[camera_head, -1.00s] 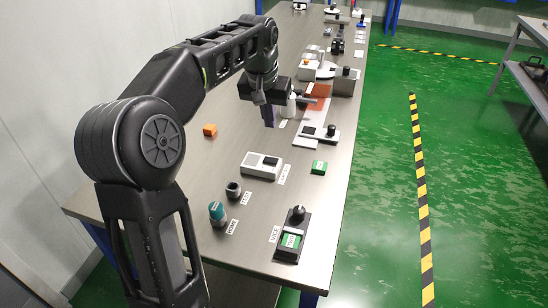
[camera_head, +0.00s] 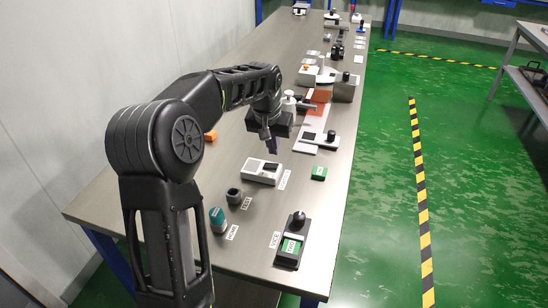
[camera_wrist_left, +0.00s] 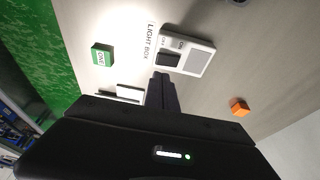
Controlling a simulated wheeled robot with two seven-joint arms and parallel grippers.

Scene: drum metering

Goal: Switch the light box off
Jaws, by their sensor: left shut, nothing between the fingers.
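The light box (camera_head: 262,174) is a small white box with a black switch (camera_head: 270,167) on top, lying on the grey table. A "LIGHT BOX" label lies beside it. In the left wrist view the light box (camera_wrist_left: 197,56) shows its black switch (camera_wrist_left: 169,60) near small ON and OFF marks and a grey panel. I cannot tell which way the switch is set. My left gripper (camera_head: 272,147) is shut and empty, pointing down just behind the box's switch end. In the wrist view its fingertips (camera_wrist_left: 161,77) appear close to the switch, with contact unclear. My right gripper is out of view.
A green block (camera_head: 319,173) lies right of the light box. A dark cup (camera_head: 234,193), a teal-topped jar (camera_head: 218,219) and a black device with a knob (camera_head: 292,242) stand nearer. An orange cube (camera_wrist_left: 240,107) lies left. Behind is a white device (camera_head: 316,139).

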